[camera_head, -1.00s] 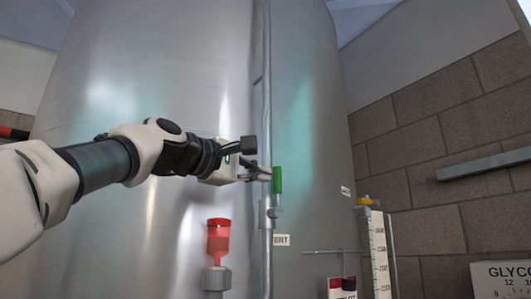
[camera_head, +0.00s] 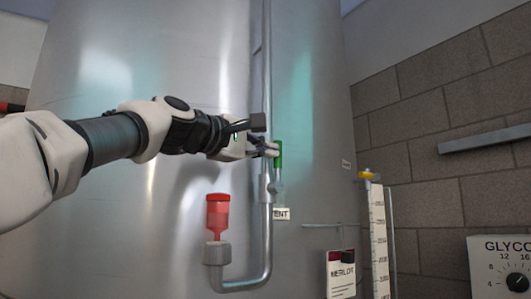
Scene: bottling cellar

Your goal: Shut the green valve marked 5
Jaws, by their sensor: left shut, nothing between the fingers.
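The green valve handle (camera_head: 279,156) stands upright on the vertical pipe (camera_head: 267,100) in front of the steel tank. No number 5 is legible on it. My left gripper (camera_head: 273,150) comes in from the left at the handle's height. Its fingers are shut and empty, with the tips at the handle's left edge, partly overlapping it. I cannot tell whether they touch it. A small label ending in "ENT" (camera_head: 281,214) sits just below the valve. My right gripper is not in view.
A red-topped airlock (camera_head: 217,216) stands left of the pipe, which bends below it. At right are a level gauge (camera_head: 379,240) with a yellow valve (camera_head: 368,175), a Merlot card (camera_head: 341,272) and a glycol dial box (camera_head: 503,265). The tank wall (camera_head: 180,80) is close behind.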

